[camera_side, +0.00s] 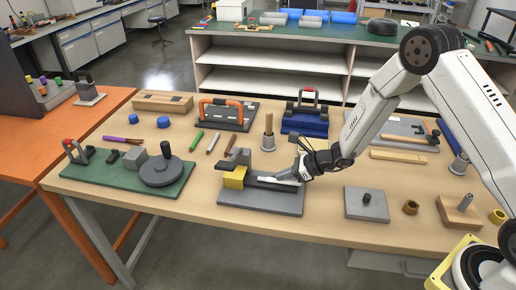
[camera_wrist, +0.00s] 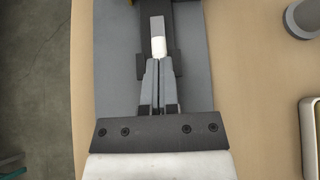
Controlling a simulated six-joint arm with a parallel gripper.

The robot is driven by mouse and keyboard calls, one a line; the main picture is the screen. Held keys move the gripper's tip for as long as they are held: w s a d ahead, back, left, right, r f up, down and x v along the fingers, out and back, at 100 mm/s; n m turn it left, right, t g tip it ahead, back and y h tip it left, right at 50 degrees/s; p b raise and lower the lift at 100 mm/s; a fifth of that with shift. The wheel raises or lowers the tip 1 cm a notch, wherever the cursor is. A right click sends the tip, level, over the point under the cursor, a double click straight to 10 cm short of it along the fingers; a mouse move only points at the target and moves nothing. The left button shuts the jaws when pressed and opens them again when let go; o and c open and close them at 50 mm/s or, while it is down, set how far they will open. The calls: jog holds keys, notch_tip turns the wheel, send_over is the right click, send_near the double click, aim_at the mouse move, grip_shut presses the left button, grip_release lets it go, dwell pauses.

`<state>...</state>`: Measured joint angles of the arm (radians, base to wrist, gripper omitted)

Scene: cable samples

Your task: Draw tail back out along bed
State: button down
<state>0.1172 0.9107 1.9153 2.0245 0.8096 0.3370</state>
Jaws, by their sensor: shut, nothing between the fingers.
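A grey base plate (camera_side: 262,204) at the table's front middle carries a dark bed (camera_side: 262,184) with a yellow block (camera_side: 235,178) at its left end. A pale strip, perhaps the tail (camera_side: 277,181), lies along the bed. In the wrist view a white-ended grey piece (camera_wrist: 158,46) lies in the dark bed (camera_wrist: 173,62), just beyond my fingertips. My gripper (camera_side: 296,179) is low over the bed's right end. In the wrist view its fingers (camera_wrist: 158,64) are together with nothing visible between them. Whether they touch the white end I cannot tell.
A green board with a round dark disc (camera_side: 168,171) stands to the left. A grey block with a peg (camera_side: 367,203) and a brass nut (camera_side: 411,207) stand to the right. A grey cup with a wooden handle (camera_side: 268,142) is behind. Bare tabletop (camera_side: 325,208) lies just right of the plate.

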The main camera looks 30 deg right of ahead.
jog(key=shift+s+f, duration=0.3)
jog(key=shift+s, duration=0.05)
jog(key=shift+w+r, duration=0.15)
jog(key=shift+r, duration=0.6)
jog(key=shift+r, duration=0.1)
jog(key=shift+d+r, duration=0.1)
jog(key=shift+r, duration=0.15)
jog(key=s+d, duration=0.8)
jog(key=shift+s+d, duration=0.2)
jog(key=shift+s, duration=0.1)
jog(key=shift+a, duration=0.1)
